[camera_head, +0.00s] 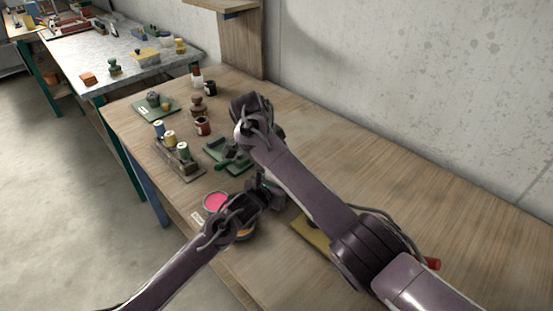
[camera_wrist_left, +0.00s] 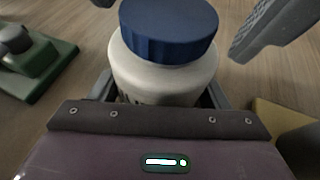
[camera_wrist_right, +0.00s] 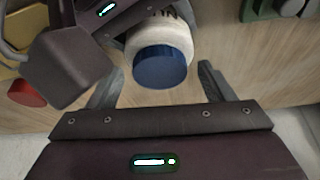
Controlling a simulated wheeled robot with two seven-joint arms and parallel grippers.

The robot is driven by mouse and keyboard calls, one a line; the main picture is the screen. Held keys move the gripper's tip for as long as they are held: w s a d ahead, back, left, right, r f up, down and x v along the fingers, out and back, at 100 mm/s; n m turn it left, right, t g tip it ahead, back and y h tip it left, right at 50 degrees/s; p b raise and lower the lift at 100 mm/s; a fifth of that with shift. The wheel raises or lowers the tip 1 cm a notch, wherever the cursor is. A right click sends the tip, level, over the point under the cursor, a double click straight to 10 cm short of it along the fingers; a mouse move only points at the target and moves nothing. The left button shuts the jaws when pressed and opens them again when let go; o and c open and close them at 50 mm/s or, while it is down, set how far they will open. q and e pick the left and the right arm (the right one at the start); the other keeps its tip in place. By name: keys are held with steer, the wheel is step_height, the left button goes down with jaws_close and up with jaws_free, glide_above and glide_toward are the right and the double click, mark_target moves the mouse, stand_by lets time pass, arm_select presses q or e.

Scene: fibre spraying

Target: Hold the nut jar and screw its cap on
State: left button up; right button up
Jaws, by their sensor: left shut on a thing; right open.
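The nut jar (camera_wrist_left: 165,78) is white with a blue cap (camera_wrist_left: 170,32) sitting on its top. My left gripper (camera_wrist_left: 163,92) is shut on the jar body; its fingertips are partly hidden behind it. My right gripper (camera_wrist_right: 158,78) is open, with its fingers apart on either side of the cap, which also shows in the right wrist view (camera_wrist_right: 160,65). I see gaps between the cap and those fingers. In the head view the two grippers meet low over the table and mostly hide the jar. I cannot tell how tightly the cap sits.
A pink-topped tin (camera_head: 215,201) stands near the table's front edge, beside my left arm. A rack of spools (camera_head: 177,160) and a green tray (camera_head: 228,155) lie farther back. A yellow mat (camera_head: 310,235) is under my right arm. The table (camera_head: 420,190) is clear toward the wall.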

step_height(320, 180, up, 4)
steer(key=shift+r, duration=0.2)
steer(key=shift+c, duration=0.4)
steer(key=w+d+r+n, duration=0.2)
steer(key=w+d+n, duration=0.1)
steer(key=d+n, duration=0.4)
steer(key=w+d+r+n+t+y, duration=0.1)
steer(key=w+d+r+n, duration=0.1)
steer(key=w+d+n, duration=0.45)
steer(key=w+d+r+n, duration=0.1)
steer(key=d+r+n, duration=0.1)
steer(key=d+n, duration=0.5)
steer(key=s+a+f+n+g+y, duration=0.1)
steer(key=s+a+n, duration=0.2)
steer(key=a+n, duration=0.3)
steer(key=s+a+f+n+g, duration=0.1)
steer(key=s+a+n, duration=0.2)
steer(key=a+n, duration=0.3)
steer(key=s+a+n+g+y, duration=0.1)
steer(key=s+a+n, duration=0.2)
steer(key=a+n, duration=0.4)
steer(key=shift+s+f+n+y, duration=0.15)
steer(key=shift+f+n+y, duration=0.2)
steer(key=shift+n, duration=0.5)
steer(key=shift+s+a+n+g, duration=0.3)
steer(key=shift+n, duration=0.2)
